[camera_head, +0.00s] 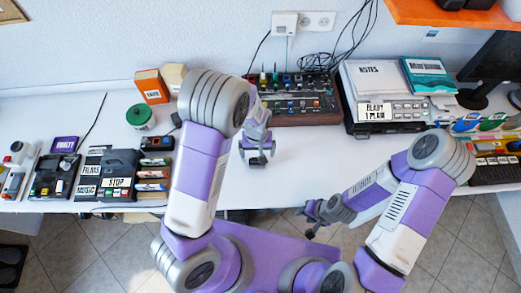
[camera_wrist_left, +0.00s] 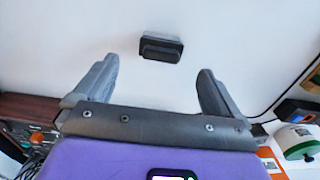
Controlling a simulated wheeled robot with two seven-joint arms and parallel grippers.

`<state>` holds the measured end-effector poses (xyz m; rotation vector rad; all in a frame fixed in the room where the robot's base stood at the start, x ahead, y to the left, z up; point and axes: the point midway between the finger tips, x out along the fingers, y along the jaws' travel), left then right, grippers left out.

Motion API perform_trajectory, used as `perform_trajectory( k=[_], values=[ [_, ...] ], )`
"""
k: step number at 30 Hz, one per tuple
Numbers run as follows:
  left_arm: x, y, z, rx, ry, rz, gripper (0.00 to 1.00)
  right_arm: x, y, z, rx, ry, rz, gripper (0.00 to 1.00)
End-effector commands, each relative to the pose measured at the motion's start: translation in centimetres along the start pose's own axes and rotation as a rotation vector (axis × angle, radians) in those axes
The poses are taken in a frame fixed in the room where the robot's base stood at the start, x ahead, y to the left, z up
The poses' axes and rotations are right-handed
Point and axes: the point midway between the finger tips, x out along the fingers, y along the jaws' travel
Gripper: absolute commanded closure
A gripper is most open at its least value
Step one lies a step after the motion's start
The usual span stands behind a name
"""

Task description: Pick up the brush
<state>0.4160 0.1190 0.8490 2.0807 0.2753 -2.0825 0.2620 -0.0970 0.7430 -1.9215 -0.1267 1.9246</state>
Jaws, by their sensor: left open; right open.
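A small black block-shaped brush (camera_wrist_left: 160,48) lies on the white table in the left wrist view, just beyond the space between my left fingertips. My left gripper (camera_wrist_left: 155,68) is open and empty, with one finger to each side of the brush's line and not touching it. In the head view my left gripper (camera_head: 257,159) points down over the middle of the table; I cannot clearly make out the brush there, as the gripper covers that spot. My right gripper (camera_head: 309,218) is open and empty, off the table's front edge.
A mixer (camera_head: 300,105) with knobs and cables stands behind my left gripper. A green-lidded jar (camera_head: 140,117) and an orange box (camera_head: 152,86) are at left. Labelled cases and discs crowd the left side; a player (camera_head: 385,110) is at right. The centre table (camera_head: 310,160) is clear.

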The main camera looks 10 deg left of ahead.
Motion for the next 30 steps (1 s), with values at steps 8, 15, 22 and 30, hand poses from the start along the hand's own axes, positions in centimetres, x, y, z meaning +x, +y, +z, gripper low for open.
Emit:
perform_trajectory(
  k=[8, 15, 22, 30],
  values=[
    [3.3, -0.1, 0.0, -0.001, -0.004, -0.002, 0.02, 0.7, 0.3, 0.0, 0.001, -0.001, 0.000, 0.57],
    [6.8, -0.1, -0.1, 0.001, -0.004, -0.001, 0.02, 1.4, 0.6, 0.0, 0.001, -0.001, 0.000, 0.57],
    [7.4, 0.0, -0.1, 0.001, -0.001, 0.001, 0.02, 1.5, 0.6, -0.1, 0.001, 0.000, 0.000, 0.57],
    [7.4, 0.0, -0.1, 0.001, -0.001, 0.000, 0.28, 1.4, 0.6, -0.1, 0.001, 0.000, 0.000, 0.57]
  ],
)
